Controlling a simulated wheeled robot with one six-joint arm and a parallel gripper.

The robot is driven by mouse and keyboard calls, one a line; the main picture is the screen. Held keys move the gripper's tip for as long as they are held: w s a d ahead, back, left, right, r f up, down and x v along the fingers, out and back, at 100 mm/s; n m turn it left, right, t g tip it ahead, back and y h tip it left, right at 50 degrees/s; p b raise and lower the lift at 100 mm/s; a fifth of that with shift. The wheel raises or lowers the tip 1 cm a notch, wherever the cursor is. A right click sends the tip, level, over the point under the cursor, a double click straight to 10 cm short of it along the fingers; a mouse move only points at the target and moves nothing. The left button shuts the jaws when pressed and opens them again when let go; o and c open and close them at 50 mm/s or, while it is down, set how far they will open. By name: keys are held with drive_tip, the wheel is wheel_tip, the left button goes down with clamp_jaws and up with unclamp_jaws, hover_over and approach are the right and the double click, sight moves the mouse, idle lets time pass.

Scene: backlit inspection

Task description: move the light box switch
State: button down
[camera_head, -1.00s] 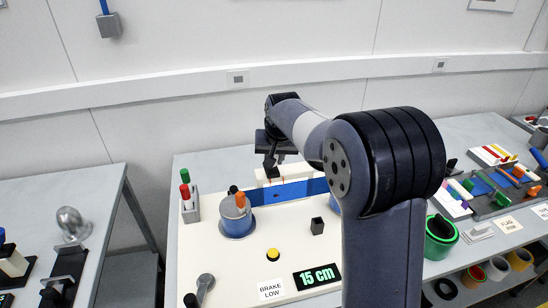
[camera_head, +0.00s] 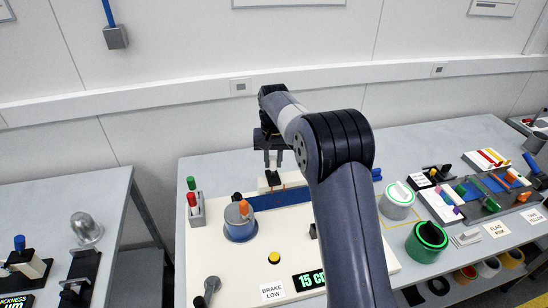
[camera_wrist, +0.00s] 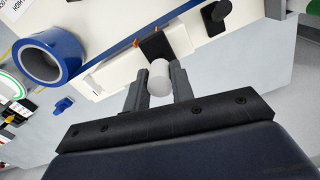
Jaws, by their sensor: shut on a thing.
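The light box switch shows in the wrist view as a white round knob (camera_wrist: 159,78) in front of a black block (camera_wrist: 155,45) on a long white housing (camera_wrist: 110,72). My gripper (camera_wrist: 158,88) is shut on the knob, with one dark finger on each side. In the head view my gripper (camera_head: 273,162) points down at the back edge of the pale board, just above the white housing (camera_head: 262,184) and the black block (camera_head: 272,178). The knob itself cannot be made out there.
My arm hides the board's right part. A green roll (camera_head: 427,241) stands to the right.

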drive_tip(key=shift+w+a+f+g, duration=0.1)
drive_tip(key=shift+w+a+g, duration=0.05)
drive_tip(key=shift+w+g, duration=0.9)
drive_tip(key=shift+g, duration=0.35)
drive_tip(key=c, duration=1.2)
unclamp_jaws()
drive_tip(key=shift+s, duration=0.3)
